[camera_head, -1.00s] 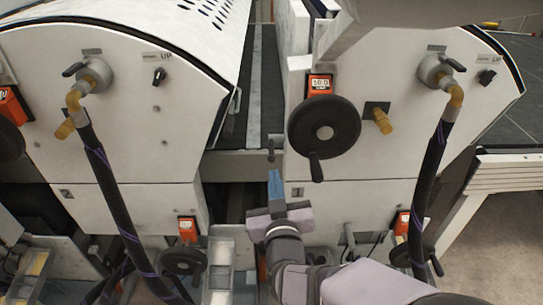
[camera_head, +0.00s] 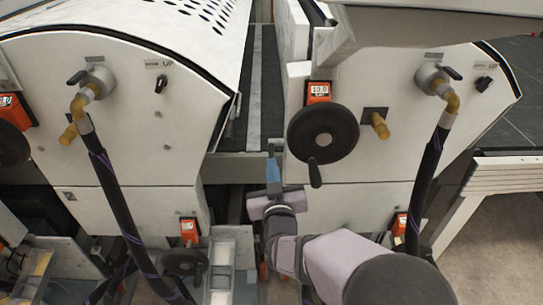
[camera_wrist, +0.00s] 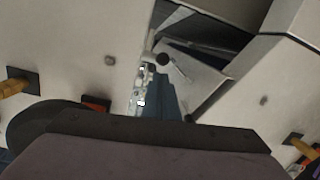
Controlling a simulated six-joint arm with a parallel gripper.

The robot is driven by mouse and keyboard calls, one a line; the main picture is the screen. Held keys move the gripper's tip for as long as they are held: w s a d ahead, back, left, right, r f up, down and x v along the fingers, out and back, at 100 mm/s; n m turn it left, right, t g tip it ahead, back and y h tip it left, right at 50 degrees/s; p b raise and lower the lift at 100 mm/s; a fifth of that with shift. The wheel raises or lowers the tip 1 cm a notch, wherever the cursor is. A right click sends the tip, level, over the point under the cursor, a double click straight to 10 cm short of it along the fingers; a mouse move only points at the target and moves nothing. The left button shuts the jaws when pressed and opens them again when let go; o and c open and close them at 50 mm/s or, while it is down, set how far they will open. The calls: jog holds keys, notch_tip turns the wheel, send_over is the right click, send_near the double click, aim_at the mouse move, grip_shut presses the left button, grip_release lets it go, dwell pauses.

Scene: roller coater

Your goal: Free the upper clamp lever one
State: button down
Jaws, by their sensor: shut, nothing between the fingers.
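A small dark lever end (camera_head: 271,148) shows in the gap between the two white machine units in the head view. My gripper (camera_head: 273,162) has blue fingers, held together and empty, pointing up the gap just below the lever end. The fingers also show in the wrist view (camera_wrist: 170,98), close to the knob. I cannot tell whether they touch the lever. The lever's base is partly hidden.
A black handwheel (camera_head: 322,130) with a downward handle stands close to the right of my gripper. A black hose (camera_head: 118,195) hangs at left and another hose (camera_head: 428,180) at right. White panels (camera_head: 130,125) border the narrow gap.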

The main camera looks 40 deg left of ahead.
jog(key=shift+p+x, duration=0.5)
jog(key=shift+x, duration=1.3)
jog(key=shift+d+f+b, duration=0.1)
jog(key=shift+f+b, duration=0.1)
jog(key=shift+b, duration=0.15)
jog(key=shift+s+f+b, duration=0.1)
jog(key=shift+f+b, duration=0.05)
jog(key=shift+b, duration=0.7)
